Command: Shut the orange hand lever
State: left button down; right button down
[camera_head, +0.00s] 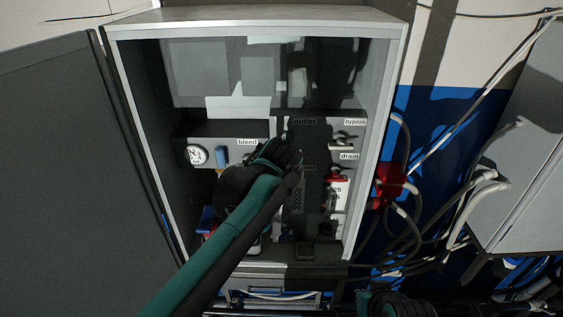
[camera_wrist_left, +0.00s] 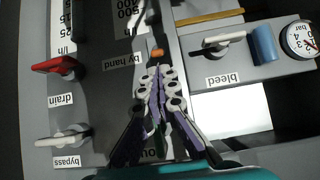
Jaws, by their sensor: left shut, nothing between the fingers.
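The orange hand lever (camera_wrist_left: 157,52) shows in the left wrist view only as a small orange end, beside the "by hand" label on the dark grey panel. The rest of it is hidden or cannot be made out. My left gripper (camera_wrist_left: 158,72) is shut and empty, with its fingertips right at the orange end; whether they touch cannot be told. In the head view my left arm reaches into the open cabinet and covers this spot, so the orange lever does not show there. My right gripper's fingers are not in view.
A red drain handle (camera_wrist_left: 54,65) and a white bypass handle (camera_wrist_left: 62,138) are on one side of the panel. A white bleed handle (camera_wrist_left: 224,40), a blue knob (camera_wrist_left: 264,45) and a gauge (camera_wrist_left: 300,38) are on the other. The cabinet frame (camera_head: 387,120) surrounds the workspace.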

pick_arm(q)
jog(key=shift+x, duration=0.95)
jog(key=shift+s+f+t+b, duration=0.25)
jog(key=shift+t+b, duration=0.15)
jog(key=shift+b, duration=0.1)
